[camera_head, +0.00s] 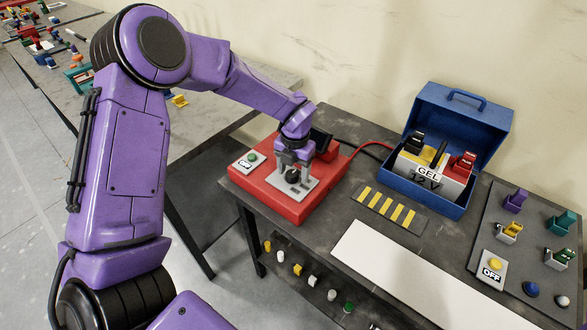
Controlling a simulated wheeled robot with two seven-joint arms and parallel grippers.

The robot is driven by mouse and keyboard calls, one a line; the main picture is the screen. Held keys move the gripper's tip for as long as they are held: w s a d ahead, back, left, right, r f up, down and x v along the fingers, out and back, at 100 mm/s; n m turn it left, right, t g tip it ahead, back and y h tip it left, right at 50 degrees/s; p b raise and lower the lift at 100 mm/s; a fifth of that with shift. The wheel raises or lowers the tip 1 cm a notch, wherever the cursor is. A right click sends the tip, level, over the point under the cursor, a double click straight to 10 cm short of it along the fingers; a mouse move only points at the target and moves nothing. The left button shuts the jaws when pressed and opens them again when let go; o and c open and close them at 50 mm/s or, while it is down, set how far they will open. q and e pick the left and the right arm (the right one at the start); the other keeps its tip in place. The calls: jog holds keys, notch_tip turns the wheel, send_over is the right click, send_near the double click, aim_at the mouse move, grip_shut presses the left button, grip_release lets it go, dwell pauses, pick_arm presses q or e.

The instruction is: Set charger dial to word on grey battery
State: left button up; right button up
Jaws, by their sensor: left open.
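The red charger (262,190) sits at the left end of the dark table. Its black dial (292,175) stands on a grey plate on top; its setting and the plate's lettering are too small or covered to read. My left gripper (290,166) is open, pointing down right over the dial; I cannot tell whether the fingers touch it. The grey battery (408,166) sits in an open blue box (458,206) at the right, with "GEL" on its front label and yellow, black and red parts on top. My right gripper is out of view.
A green button with an "ON" label (245,162) is on the charger. A striped plate (388,208) and a white strip (400,270) lie right of it. A panel (490,215) with an "OFF" button stands far right. Red and black cables run behind.

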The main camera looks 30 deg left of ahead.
pick_arm(q)
jog(key=shift+s+a+f, duration=0.1)
jog(key=shift+f, duration=0.1)
jog(key=shift+s+r, duration=0.1)
jog(key=shift+s, duration=0.2)
jog(key=shift+w, duration=0.1)
jog(key=c, duration=1.1)
jog(key=shift+o, duration=0.2)
jog(key=shift+m, duration=0.4)
jog(key=m+p, duration=0.2)
jog(key=m, duration=0.1)
jog(key=shift+a+m, duration=0.1)
jog(key=shift+m, duration=0.3)
jog(key=shift+m+p, duration=1.25)
jog(key=shift+m, duration=0.75)
